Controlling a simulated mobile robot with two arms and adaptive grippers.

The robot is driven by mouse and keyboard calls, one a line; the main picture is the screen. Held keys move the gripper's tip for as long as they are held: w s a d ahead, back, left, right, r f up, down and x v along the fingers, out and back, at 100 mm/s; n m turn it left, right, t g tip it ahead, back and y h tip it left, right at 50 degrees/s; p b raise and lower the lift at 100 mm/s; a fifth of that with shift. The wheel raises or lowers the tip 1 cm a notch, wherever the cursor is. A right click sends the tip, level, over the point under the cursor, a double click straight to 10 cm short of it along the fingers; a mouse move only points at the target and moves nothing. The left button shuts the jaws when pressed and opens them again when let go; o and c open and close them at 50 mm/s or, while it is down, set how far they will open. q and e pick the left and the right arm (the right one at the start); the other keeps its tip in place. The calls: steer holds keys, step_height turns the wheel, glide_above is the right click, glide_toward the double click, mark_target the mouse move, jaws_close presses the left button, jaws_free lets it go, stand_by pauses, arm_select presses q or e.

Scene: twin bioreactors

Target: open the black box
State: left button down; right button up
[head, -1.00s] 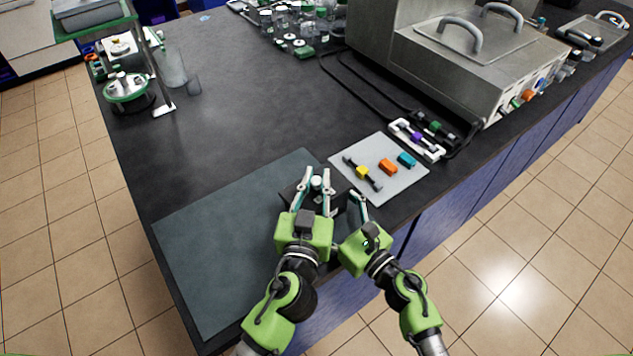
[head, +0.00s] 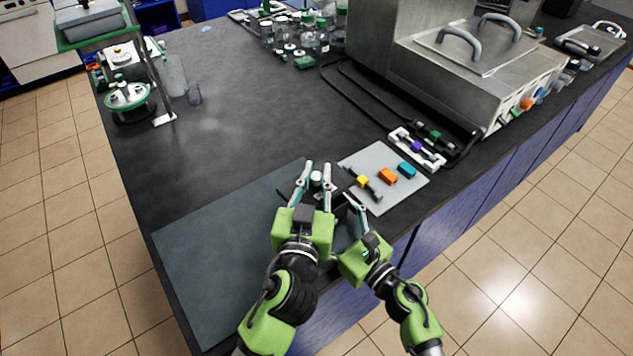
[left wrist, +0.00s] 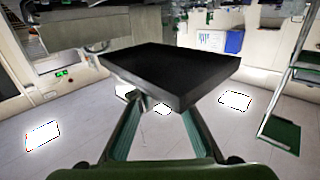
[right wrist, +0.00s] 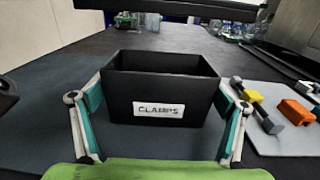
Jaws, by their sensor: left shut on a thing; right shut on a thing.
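The black box (right wrist: 118,98), with a white CLAMPS label (right wrist: 158,110), stands upright with its top uncovered in the right wrist view. Its inside looks dark and its floor is hidden. My right gripper (head: 350,199) is shut on the box, with its fingers along both sides. The flat black lid (left wrist: 180,72) is in my left gripper (head: 318,170), which is shut on it and holds it up, apart from the box. The lid's edge (right wrist: 185,8) crosses the top of the right wrist view. In the head view the arms partly hide box and lid.
A light mat (head: 408,196) right of the box bears yellow, orange (head: 388,175) and blue pieces. A white holder (head: 418,149) lies beyond, near the steel bath (head: 480,75). Glassware stands at the back. The dark mat (head: 215,250) at left is clear.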

steer(key=o, duration=1.4)
